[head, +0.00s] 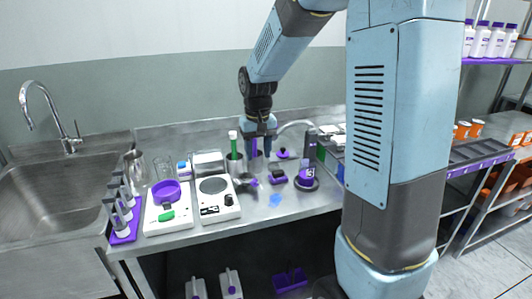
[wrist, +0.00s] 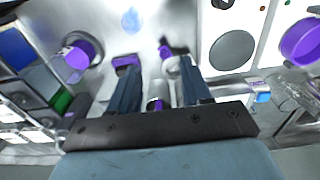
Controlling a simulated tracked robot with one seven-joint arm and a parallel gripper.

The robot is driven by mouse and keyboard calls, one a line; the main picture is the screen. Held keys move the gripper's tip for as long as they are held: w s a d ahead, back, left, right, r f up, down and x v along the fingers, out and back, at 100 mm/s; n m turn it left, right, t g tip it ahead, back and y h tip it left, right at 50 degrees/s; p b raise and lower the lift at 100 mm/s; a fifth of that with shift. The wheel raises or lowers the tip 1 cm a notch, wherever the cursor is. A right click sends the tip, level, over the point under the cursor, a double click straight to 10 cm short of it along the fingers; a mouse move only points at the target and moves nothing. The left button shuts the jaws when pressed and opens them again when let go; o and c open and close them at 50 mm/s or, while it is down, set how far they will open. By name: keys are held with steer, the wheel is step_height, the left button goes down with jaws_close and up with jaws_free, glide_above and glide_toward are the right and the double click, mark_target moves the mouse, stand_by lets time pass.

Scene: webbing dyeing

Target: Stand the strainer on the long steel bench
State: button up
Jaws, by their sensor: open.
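I cannot surely tell which piece is the strainer. A small grey piece with a purple part (head: 248,181) lies on the long steel bench (head: 255,211), in front of my gripper. A grey and purple piece also shows between my fingers in the wrist view (wrist: 168,58); it may be the same one. My gripper (head: 259,148) points down over the middle of the bench, open, with nothing seen clasped. In the wrist view my gripper (wrist: 158,82) shows its two fingers wide apart. A short purple-ended cylinder (wrist: 155,103) shows between them, nearer the palm.
A hotplate (head: 213,186) and a scale with a purple bowl (head: 164,190) stand left of my gripper. A steel cup (head: 235,166) with a green-topped tube stands close beside it. A purple-based device (head: 307,180) stands to the right. The bench's front strip is mostly clear.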

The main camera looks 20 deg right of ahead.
steer(key=s+d+r+t, duration=0.2)
steer(key=s+r, duration=0.4)
steer(key=s, duration=0.6)
steer(key=s+d+r+t, duration=0.2)
steer(key=s+r, duration=0.5)
steer(key=s, duration=0.5)
steer(key=shift+d+r+t, duration=0.15)
steer(key=shift+r+t, duration=0.1)
steer(key=shift+t, duration=0.35)
